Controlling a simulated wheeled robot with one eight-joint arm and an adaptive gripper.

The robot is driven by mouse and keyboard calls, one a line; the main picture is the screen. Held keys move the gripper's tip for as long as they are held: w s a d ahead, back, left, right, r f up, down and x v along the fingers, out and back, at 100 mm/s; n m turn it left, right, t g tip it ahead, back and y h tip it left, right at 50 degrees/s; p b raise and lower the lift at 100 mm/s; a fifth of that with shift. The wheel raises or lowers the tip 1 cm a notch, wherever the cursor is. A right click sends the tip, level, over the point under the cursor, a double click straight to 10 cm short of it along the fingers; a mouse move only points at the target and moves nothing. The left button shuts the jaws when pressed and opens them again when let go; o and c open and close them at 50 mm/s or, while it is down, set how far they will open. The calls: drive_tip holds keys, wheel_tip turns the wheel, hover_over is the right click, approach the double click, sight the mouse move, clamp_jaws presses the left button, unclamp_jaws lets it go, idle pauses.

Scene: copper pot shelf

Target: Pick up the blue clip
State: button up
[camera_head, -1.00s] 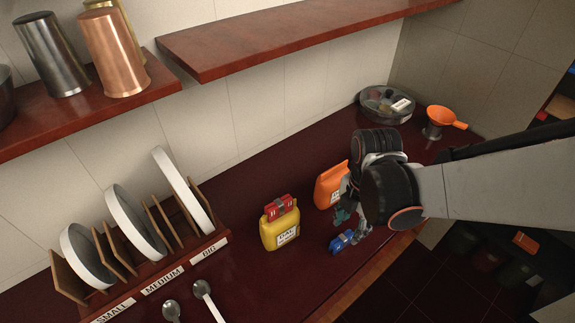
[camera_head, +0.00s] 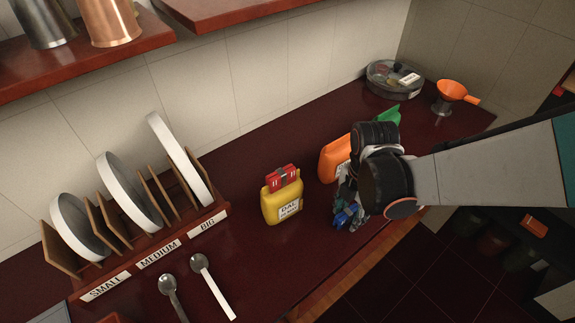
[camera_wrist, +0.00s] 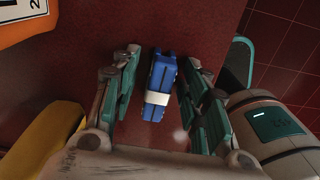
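The blue clip (camera_wrist: 161,84), with a white label band, lies on the dark red counter. In the wrist view it sits between the two fingers of my gripper (camera_wrist: 163,90), with a gap on each side. My gripper is open. In the head view the gripper (camera_head: 347,208) is low over the counter's front part, and the clip (camera_head: 342,219) shows partly beside and behind its fingers. Whether the fingertips touch the counter is not clear.
An orange container (camera_head: 333,160) stands close behind my gripper. A yellow bag (camera_head: 281,205) with a red clip (camera_head: 283,178) stands to the left. Spoons (camera_head: 213,287) and a lid rack (camera_head: 160,250) are farther left. The counter's front edge is near the gripper.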

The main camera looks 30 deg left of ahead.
drive_tip(key=c, duration=0.8)
drive_tip(key=shift+o, duration=0.2)
drive_tip(key=shift+r, duration=0.1)
